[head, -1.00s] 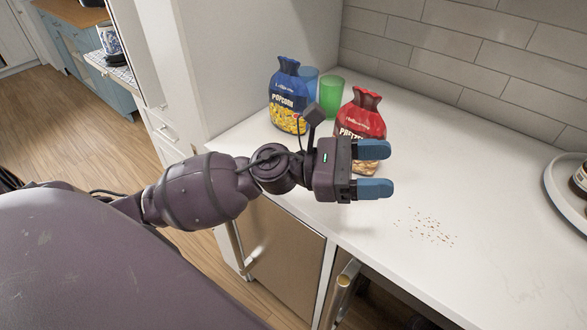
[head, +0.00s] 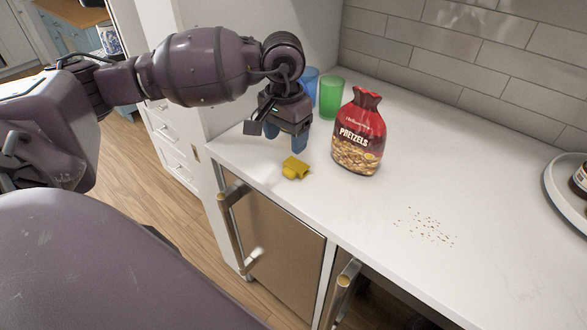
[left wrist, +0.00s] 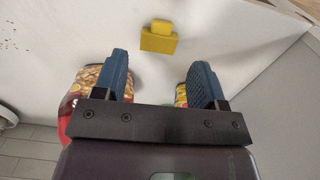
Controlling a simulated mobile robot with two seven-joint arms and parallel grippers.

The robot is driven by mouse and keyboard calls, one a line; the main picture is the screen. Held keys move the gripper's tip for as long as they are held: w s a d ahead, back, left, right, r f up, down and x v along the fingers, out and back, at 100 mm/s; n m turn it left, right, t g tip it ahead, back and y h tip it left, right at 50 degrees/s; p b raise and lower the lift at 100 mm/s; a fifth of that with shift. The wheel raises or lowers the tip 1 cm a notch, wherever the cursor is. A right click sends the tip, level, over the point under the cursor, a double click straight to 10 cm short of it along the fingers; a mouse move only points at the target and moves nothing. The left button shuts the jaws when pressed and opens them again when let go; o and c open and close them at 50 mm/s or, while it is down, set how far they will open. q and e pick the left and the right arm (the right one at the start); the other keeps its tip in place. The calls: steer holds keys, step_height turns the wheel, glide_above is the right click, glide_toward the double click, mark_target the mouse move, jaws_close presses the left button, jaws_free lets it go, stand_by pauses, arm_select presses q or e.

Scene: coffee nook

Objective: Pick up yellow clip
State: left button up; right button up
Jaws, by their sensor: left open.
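The yellow clip (head: 296,168) lies on the white counter near its front edge, left of the red pretzel bag. In the left wrist view the yellow clip (left wrist: 159,38) lies beyond the fingertips, roughly centred between them. My left gripper (head: 290,138) points down just behind the clip in the head view, apart from it. Its two blue fingers are spread with nothing between them, as the left wrist view (left wrist: 158,72) also shows. My right gripper is not in view.
The red pretzel bag (head: 360,135) stands close right of the clip. A green cup (head: 331,98) and a blue cup (head: 311,82) stand behind. Crumbs (head: 428,228) lie on the counter, and a round tray (head: 553,193) is at far right.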

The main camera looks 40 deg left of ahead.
arm_select(q)
glide_above(287, 173)
steer(key=f, duration=0.5)
steer(key=shift+s+f, duration=0.25)
steer(key=shift+f, duration=0.15)
steer(key=f, duration=0.4)
steer(key=shift+w, duration=0.25)
steer(key=shift+f, duration=0.5)
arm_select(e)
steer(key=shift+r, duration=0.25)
arm_select(q)
steer(key=c, duration=1.1)
steer(key=shift+o, duration=0.2)
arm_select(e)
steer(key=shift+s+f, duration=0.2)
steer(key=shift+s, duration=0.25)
arm_select(q)
steer(key=shift+r, duration=0.15)
